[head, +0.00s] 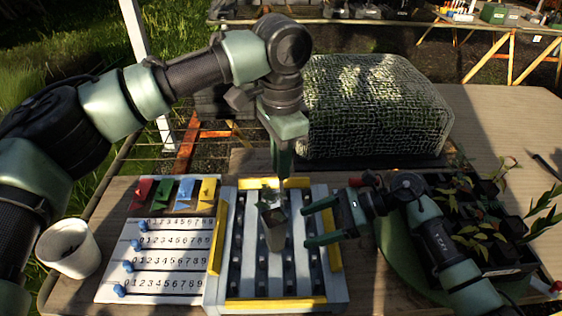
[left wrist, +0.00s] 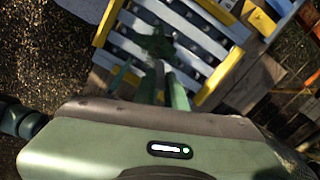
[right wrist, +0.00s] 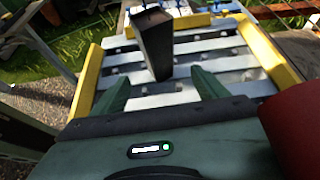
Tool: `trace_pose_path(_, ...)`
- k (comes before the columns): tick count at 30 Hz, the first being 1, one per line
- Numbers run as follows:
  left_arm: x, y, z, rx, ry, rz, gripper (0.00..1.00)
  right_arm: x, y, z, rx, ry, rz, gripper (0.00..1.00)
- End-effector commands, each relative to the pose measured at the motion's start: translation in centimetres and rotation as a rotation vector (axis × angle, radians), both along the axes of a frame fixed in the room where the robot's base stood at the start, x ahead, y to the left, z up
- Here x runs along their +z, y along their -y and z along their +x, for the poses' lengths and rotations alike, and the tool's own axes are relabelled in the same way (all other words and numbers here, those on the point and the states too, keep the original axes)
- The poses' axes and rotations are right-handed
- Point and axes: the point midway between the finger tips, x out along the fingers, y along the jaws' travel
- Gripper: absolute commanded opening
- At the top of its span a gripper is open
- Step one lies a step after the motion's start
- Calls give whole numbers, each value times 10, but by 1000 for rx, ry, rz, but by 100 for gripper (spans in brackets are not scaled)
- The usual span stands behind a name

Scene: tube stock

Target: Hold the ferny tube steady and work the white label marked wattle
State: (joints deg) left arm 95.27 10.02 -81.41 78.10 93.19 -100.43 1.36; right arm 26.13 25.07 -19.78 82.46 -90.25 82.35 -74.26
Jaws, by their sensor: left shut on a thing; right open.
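The ferny tube (head: 274,234) is a dark, square, tapered pot with green leaves at its top. It stands over the slatted rack (head: 235,291), slightly tilted in the right wrist view (right wrist: 156,45). My left gripper (head: 281,178) comes down from above and is shut on the tube near its top; its fingers also show by the leaves in the left wrist view (left wrist: 166,75). My right gripper (head: 308,224) is open and empty, right of the tube and apart from it. I cannot make out a white label marked wattle in any view.
A white board (head: 124,240) with number rows and blue sliders lies left of the rack. Coloured envelope-like pieces (head: 183,194) are behind it, and a white cup (head: 68,248) at far left. Potted seedlings (head: 485,235) crowd the right. A mesh-covered mound (head: 375,105) stands behind.

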Motion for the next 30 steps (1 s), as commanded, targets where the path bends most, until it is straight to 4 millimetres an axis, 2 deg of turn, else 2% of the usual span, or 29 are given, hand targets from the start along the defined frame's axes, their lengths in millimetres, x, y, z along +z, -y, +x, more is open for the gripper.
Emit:
trace_pose_path(11,0,0,0,0,0,0,0,-25,-49,-1,1,-6,6,74)
trace_pose_path(18,0,0,0,0,0,0,0,-38,-72,-1,0,-7,4,74)
trace_pose_path(30,0,0,0,0,0,0,0,-44,-81,-1,-2,-6,3,74)
